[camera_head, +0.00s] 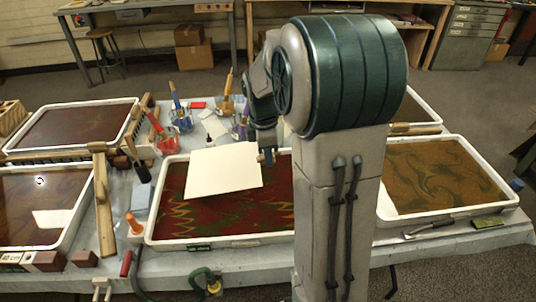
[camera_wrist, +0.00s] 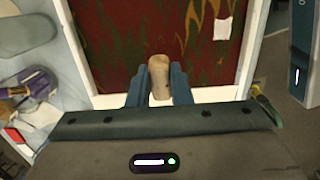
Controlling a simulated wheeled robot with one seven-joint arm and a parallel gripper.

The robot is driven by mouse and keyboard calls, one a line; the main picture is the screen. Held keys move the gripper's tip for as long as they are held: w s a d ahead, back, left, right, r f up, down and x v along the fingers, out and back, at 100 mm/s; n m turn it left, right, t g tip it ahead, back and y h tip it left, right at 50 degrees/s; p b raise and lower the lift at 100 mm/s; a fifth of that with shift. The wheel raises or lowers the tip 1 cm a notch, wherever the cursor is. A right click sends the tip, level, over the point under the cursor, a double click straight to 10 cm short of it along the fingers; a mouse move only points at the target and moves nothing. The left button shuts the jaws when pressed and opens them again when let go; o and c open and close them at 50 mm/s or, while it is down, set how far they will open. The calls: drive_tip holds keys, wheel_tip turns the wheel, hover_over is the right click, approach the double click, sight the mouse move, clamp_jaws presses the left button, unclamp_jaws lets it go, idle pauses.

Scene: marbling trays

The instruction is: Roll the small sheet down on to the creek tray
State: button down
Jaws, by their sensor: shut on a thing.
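The small cream sheet (camera_head: 222,170) is in the head view, over the middle tray (camera_head: 150,235) with its red, green and yellow marbled bath. It looks slightly tilted; I cannot tell whether any edge touches the bath. My gripper (camera_head: 265,158) is at the sheet's right edge, partly hidden by my arm. In the wrist view my gripper (camera_wrist: 160,80) is shut on a rounded tan piece (camera_wrist: 161,66), with the red bath (camera_wrist: 125,35) beyond. I cannot make out the sheet there. The labels are too small to show which tray is the creek tray.
A right tray (camera_head: 385,214) holds an ochre swirled bath. Two more trays stand at left, the near one (camera_head: 85,200) beside a wooden tool (camera_head: 103,205). Paint jars with brushes (camera_head: 182,122) stand behind the middle tray. An orange-topped bottle (camera_head: 134,225) stands at its left.

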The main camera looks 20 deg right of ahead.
drive_tip(key=shift+d, duration=0.1)
drive_tip(key=shift+d+r, duration=0.1)
drive_tip(key=b, duration=0.5)
hover_over(270, 190)
drive_tip(key=shift+f, duration=4.4)
drive_tip(key=shift+f+b, duration=0.45)
drive_tip(key=shift+f, duration=0.25)
drive_tip(key=shift+s+d+f+t+y+b, duration=0.15)
drive_tip(key=shift+f+y+b, duration=0.2)
drive_tip(key=shift+f, duration=0.45)
drive_tip(key=shift+w+a+f+t+y+b, duration=0.15)
drive_tip(key=shift+f+y, duration=0.3)
drive_tip(key=shift+f, duration=0.3)
drive_tip(key=shift+s+d, duration=0.1)
drive_tip(key=c, duration=0.9)
unclamp_jaws()
drive_tip(key=shift+r, duration=0.15)
